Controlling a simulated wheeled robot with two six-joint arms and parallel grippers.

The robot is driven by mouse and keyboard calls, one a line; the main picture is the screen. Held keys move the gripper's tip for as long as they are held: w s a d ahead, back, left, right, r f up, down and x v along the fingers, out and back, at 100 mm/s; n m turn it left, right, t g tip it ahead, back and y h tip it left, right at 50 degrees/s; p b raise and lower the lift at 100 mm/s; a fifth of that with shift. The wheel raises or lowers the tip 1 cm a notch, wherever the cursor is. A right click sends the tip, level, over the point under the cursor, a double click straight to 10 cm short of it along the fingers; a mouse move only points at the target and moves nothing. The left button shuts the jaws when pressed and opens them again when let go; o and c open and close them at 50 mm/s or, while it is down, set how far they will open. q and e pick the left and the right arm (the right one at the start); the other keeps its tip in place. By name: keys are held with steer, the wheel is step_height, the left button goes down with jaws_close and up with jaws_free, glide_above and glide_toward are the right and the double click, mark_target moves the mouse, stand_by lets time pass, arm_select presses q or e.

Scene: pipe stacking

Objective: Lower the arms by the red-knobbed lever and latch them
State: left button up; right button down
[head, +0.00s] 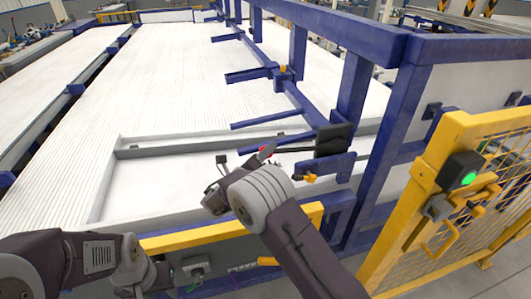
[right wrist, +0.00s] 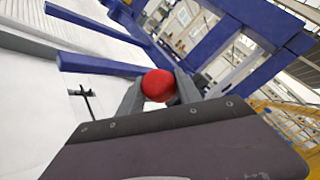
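The lever's red knob (right wrist: 158,85) sits between the two grey fingers of my right gripper (right wrist: 160,92) in the right wrist view, with both fingers against its sides. In the head view only a bit of the red knob (head: 265,150) shows by the right gripper (head: 262,158); the lever's shaft is mostly hidden. Several blue arms (head: 262,118) stick out to the left from a long blue bar, above the white pipes (head: 150,80). A yellow latch-like handle (head: 310,178) is right of my right gripper. My left gripper (head: 150,278) is low in the head view, its fingers unclear.
A blue frame (head: 400,120) stands at the right. A yellow mesh gate (head: 440,190) with a green-lit box (head: 465,175) is in front of it. A yellow rail (head: 225,232) crosses the near edge, with a small control box (head: 195,270) below.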

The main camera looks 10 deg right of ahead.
steer(key=shift+r+p, duration=0.3)
steer(key=shift+p, duration=0.1)
steer(key=d+r+m+g+y+p, duration=0.2)
steer(key=d+r+m+y+p, duration=0.15)
steer(key=r+p, duration=0.9)
steer(key=d+r+m+g+y+p, duration=0.1)
steer(key=d+r+m+y+p, duration=0.2)
steer(key=d+r+p, duration=0.6)
steer(key=d+y+p, duration=0.2)
steer(key=d+p, duration=0.2)
steer(key=shift+w+r+g, duration=0.2)
steer(key=shift+w+g, duration=0.1)
steer(key=shift+w, duration=0.05)
steer(key=c, duration=0.8)
jaws_free()
steer(key=shift+d, duration=0.15)
steer(key=shift+c, duration=0.2)
steer(key=shift+d+f, duration=0.1)
